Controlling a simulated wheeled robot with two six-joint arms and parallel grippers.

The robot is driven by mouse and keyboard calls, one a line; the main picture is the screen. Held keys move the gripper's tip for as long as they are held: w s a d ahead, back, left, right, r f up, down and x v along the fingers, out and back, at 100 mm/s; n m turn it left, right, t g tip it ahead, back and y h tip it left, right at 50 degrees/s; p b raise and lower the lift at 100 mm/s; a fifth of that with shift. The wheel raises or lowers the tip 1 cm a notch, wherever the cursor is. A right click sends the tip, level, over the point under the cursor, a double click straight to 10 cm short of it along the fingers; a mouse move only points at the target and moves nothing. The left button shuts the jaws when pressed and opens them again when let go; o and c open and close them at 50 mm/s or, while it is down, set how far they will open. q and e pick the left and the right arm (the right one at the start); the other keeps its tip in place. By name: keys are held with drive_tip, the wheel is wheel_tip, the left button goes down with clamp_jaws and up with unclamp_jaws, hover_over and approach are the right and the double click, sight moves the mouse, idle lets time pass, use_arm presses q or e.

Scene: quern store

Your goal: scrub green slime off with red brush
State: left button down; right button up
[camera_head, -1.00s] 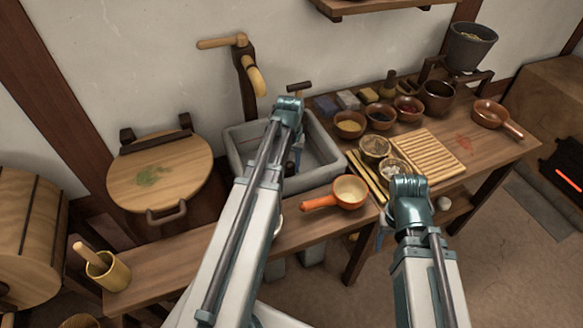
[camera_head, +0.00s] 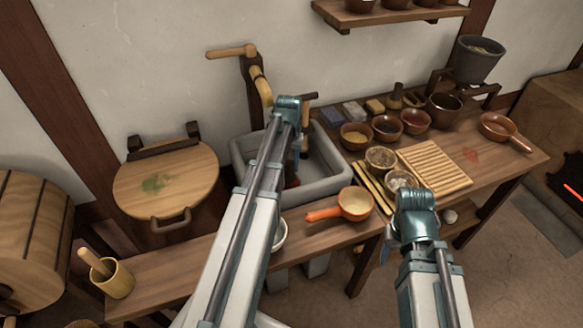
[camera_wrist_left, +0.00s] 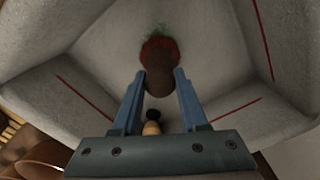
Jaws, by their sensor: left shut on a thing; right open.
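My left gripper (camera_wrist_left: 157,88) is shut on the brown handle of the red brush (camera_wrist_left: 160,48), down inside the grey stone basin (camera_wrist_left: 85,50). The brush's red head faces the basin floor, with a thin rim of green slime (camera_wrist_left: 160,29) showing at its far edge. Contact cannot be told. In the head view, part of the red brush (camera_head: 291,182) shows inside the basin (camera_head: 328,186), but my arm hides much of it. Another green patch (camera_head: 155,183) lies on the round wooden lid. My right gripper (camera_head: 386,248) is open at the table's front edge, mostly hidden by its wrist.
A wooden spout (camera_head: 262,90) and a T-shaped handle (camera_head: 308,98) stand behind the basin. An orange-handled ladle (camera_head: 355,203) lies in front. Several bowls, a slatted board (camera_head: 435,166) and a pot crowd the right.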

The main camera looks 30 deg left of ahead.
use_arm(q)
drive_tip(key=shift+w+a, duration=0.15)
drive_tip(key=shift+a, duration=0.05)
drive_tip(key=shift+w+a+f, duration=0.1)
drive_tip(key=shift+w+a, duration=0.5)
drive_tip(key=shift+a, duration=0.25)
drive_tip(key=shift+s+d, duration=0.5)
drive_tip(key=shift+s, duration=0.15)
drive_tip(key=shift+s+d, duration=0.35)
drive_tip(key=shift+d, duration=0.35)
drive_tip(key=shift+s+d, duration=1.05)
drive_tip(key=shift+d, duration=0.15)
drive_tip(key=s+d, duration=0.2)
drive_tip(key=shift+s+d, duration=0.2)
drive_tip(key=shift+d, duration=0.15)
